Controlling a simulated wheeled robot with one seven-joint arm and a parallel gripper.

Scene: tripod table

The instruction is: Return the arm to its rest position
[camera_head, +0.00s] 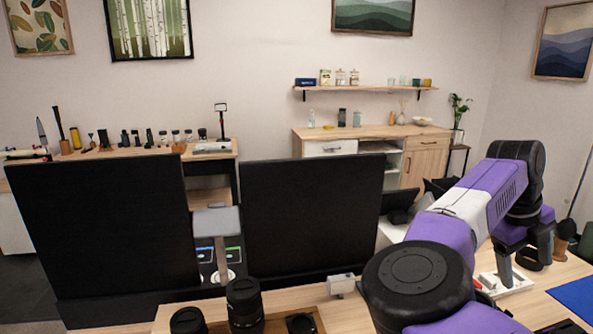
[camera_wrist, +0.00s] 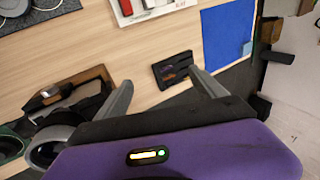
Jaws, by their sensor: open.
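My purple and white arm reaches across the right of the head view. My gripper (camera_head: 525,262) hangs at its far end, low over the wooden table (camera_head: 342,315). In the wrist view, the two grey fingers of my gripper (camera_wrist: 160,77) are spread apart with nothing between them. A small black tray (camera_wrist: 172,70) with dark items shows beyond the fingertips; I cannot tell how far below it lies.
A blue mat (camera_wrist: 228,45) and a white board (camera_wrist: 145,8) lie on the table. Black lenses (camera_head: 244,303) stand at the front edge. Two large dark panels (camera_head: 312,215) rise behind the table. A wooden cabinet (camera_head: 425,160) stands at the back wall.

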